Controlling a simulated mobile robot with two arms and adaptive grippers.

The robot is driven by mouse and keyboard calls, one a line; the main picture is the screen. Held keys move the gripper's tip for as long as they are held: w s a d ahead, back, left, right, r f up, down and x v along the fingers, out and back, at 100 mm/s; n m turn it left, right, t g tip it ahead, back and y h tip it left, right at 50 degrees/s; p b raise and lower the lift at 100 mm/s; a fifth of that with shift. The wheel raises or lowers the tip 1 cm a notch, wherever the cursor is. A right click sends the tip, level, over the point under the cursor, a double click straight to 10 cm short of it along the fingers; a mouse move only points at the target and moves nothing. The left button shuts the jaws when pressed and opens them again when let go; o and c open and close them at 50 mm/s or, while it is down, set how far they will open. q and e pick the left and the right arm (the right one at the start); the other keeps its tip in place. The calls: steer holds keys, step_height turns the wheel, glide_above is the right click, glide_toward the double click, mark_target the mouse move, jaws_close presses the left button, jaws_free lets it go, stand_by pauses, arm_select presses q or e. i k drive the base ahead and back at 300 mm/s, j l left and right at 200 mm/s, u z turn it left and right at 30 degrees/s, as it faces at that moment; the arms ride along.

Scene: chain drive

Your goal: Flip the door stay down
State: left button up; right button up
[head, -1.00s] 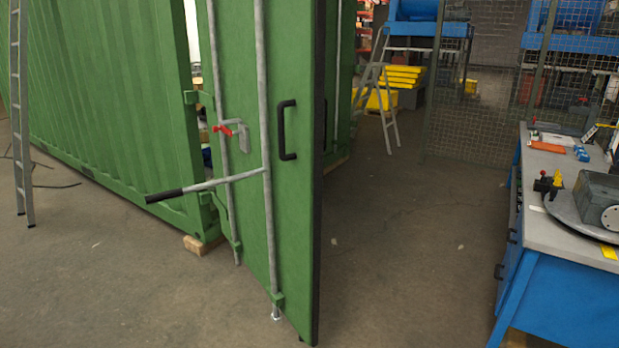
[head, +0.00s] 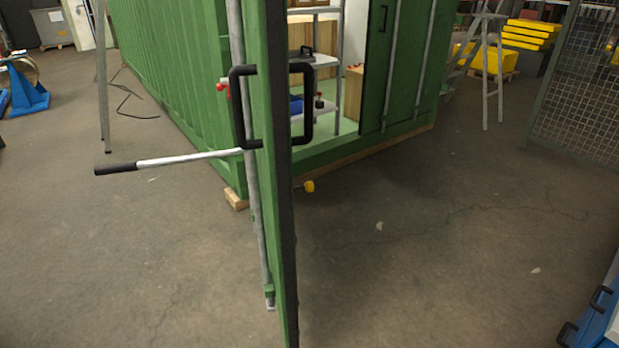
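The green container door (head: 277,230) stands open and shows nearly edge-on in the head view. Black handles (head: 301,66) stick out on both of its faces. A locking rod (head: 254,200) runs down its left face, with a black-gripped lever (head: 170,160) pointing left. A small red catch (head: 222,88) is beside the rod. A short piece with a yellow end (head: 309,186) shows low to the right of the door edge. I cannot tell whether it is the door stay or whether it is up or down.
The green container (head: 170,70) stands behind, with shelving (head: 318,55) inside. Its other door leaf (head: 405,60) is at the right of the opening. Ladders (head: 487,70) stand left and right. A blue bench (head: 600,315) is at the lower right. The floor (head: 430,260) between is clear.

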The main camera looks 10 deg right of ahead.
mark_target(308, 187)
steer(key=i+l+u, duration=0.15)
steer(key=l, duration=0.4)
steer(key=l+u, duration=0.15)
steer(key=l, duration=0.4)
steer(key=i+l+u, duration=0.1)
steer(key=l, duration=0.5)
